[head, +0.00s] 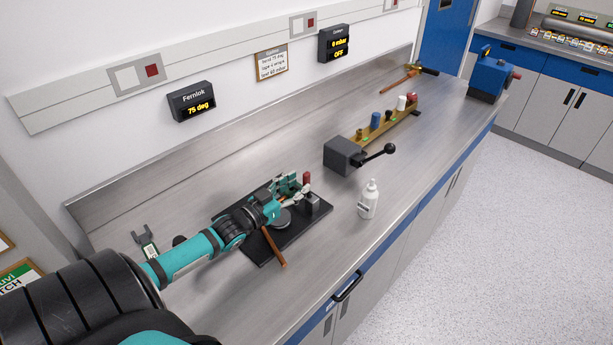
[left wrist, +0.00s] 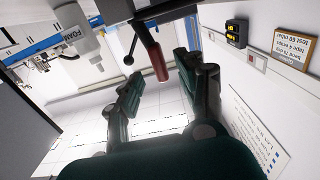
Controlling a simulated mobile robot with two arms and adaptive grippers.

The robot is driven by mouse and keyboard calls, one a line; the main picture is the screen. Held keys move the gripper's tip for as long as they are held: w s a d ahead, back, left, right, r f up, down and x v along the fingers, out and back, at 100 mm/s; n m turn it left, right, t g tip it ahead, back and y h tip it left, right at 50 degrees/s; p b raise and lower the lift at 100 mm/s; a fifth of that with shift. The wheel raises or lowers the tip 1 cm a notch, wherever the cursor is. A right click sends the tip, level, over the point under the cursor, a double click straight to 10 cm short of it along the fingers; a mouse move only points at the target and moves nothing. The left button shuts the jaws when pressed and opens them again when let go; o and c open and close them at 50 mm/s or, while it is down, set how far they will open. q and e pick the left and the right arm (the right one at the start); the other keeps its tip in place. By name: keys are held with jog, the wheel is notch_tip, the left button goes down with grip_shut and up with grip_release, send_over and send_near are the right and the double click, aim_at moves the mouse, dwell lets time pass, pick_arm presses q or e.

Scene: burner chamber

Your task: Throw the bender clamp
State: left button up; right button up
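The bender sits on a black base plate (head: 262,250) on the steel bench in the head view. The bender clamp shows as a short lever with a red grip (head: 306,178), standing up beside a grey block (head: 313,203). In the left wrist view the red grip (left wrist: 158,62) is between or just beyond my fingertips. My left gripper (head: 292,189) reaches over the bender; its fingers (left wrist: 156,75) are spread, with visible gaps around the grip. A copper tube (head: 273,248) sticks out toward the front edge. The gripper hides part of the bender. My right gripper is not seen.
A white bottle (head: 368,199) stands right of the bender near the front edge. A grey box with a black ball lever (head: 345,156) and a rack of coloured fittings (head: 387,123) stand farther back. A blue vise-like device (head: 489,77) is at the far end.

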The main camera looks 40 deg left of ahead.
aim_at(304, 180)
pick_arm(q)
jog(key=shift+w+d+f, duration=0.1)
jog(key=shift+w+d, duration=0.05)
jog(key=shift+w, duration=2.05)
grip_shut()
